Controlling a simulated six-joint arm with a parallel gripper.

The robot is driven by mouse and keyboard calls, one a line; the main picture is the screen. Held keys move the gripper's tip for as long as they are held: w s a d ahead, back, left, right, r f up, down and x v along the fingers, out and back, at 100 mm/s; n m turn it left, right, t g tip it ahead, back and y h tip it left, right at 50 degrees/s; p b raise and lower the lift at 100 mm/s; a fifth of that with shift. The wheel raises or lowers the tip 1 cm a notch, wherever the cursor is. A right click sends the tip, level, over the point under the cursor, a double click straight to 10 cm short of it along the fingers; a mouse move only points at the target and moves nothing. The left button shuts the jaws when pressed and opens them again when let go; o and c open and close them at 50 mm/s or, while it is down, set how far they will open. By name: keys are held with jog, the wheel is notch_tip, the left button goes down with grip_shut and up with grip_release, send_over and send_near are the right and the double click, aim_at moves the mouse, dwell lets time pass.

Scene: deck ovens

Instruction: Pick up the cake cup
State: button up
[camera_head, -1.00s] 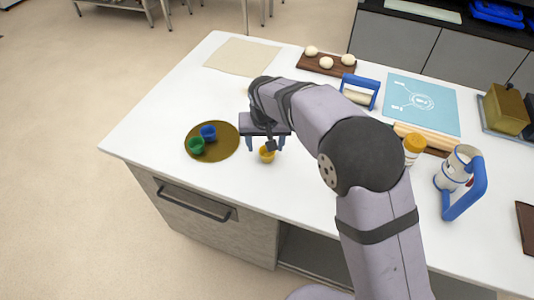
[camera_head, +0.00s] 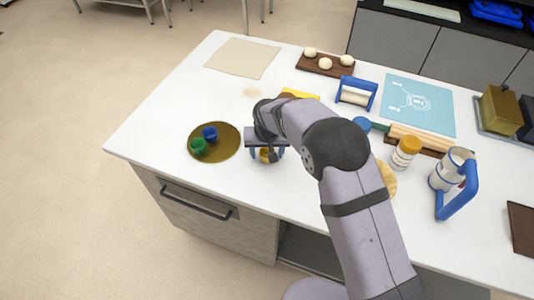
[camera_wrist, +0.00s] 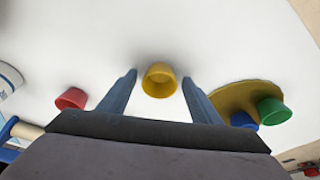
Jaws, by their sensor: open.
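A yellow cake cup (camera_wrist: 159,81) stands on the white table, between the two spread fingers of my gripper (camera_wrist: 160,82) in the wrist view. The fingers are open and apart from it on both sides. In the head view my gripper (camera_head: 267,153) is low over the table and partly hides the yellow cup (camera_head: 265,155). A green cup (camera_head: 199,146) and a blue cup (camera_head: 209,133) stand on a round olive-brown plate (camera_head: 228,150) left of my gripper. A red cup (camera_wrist: 71,99) shows at the left in the wrist view.
A board with dough balls (camera_head: 325,65) lies at the back. The table's front left is clear.

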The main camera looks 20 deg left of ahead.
jog(key=c, duration=1)
jog(key=shift+r, duration=0.1)
notch_tip(320, 180, up, 10)
jog(key=b, duration=0.3)
jog(key=shift+s+a+r+n+g+y+p, duration=0.15)
jog(key=shift+a+n+p, duration=0.55)
jog(key=shift+a, duration=1.55)
jog(key=shift+a+r+n+g+y+p, duration=0.1)
jog(key=shift+a+n+p, duration=0.55)
jog(key=shift+a, duration=1.6)
jog(key=shift+s+a+r+n+g+y+p, duration=0.15)
jog(key=shift+a+n+p, duration=0.5)
jog(key=shift+a, duration=1.6)
